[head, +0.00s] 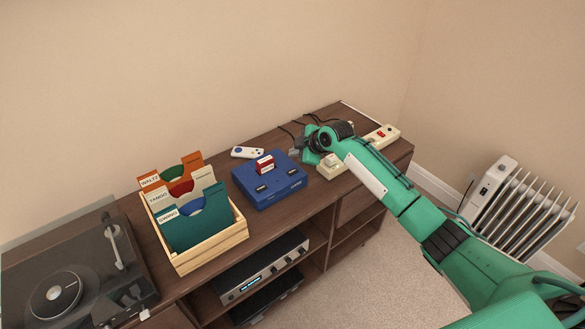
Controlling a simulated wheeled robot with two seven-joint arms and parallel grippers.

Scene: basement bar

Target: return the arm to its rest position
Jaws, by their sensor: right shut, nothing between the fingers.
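My right arm (405,203) is green and reaches in from the lower right over the right end of the wooden cabinet. My right gripper (296,152) is at the arm's far end, low over the cabinet top, between the blue console and the power strip. It is shut and holds nothing. The wrist partly hides the gripper, and I cannot tell if the fingertips touch the surface. My left gripper is not in view.
The cream power strip (386,134) lies partly behind my wrist, with black cables nearby. A blue console (283,184) with a red cartridge, a white controller (246,152), a record crate (210,253) and a turntable (75,275) share the cabinet (320,190). A white radiator (510,205) stands right.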

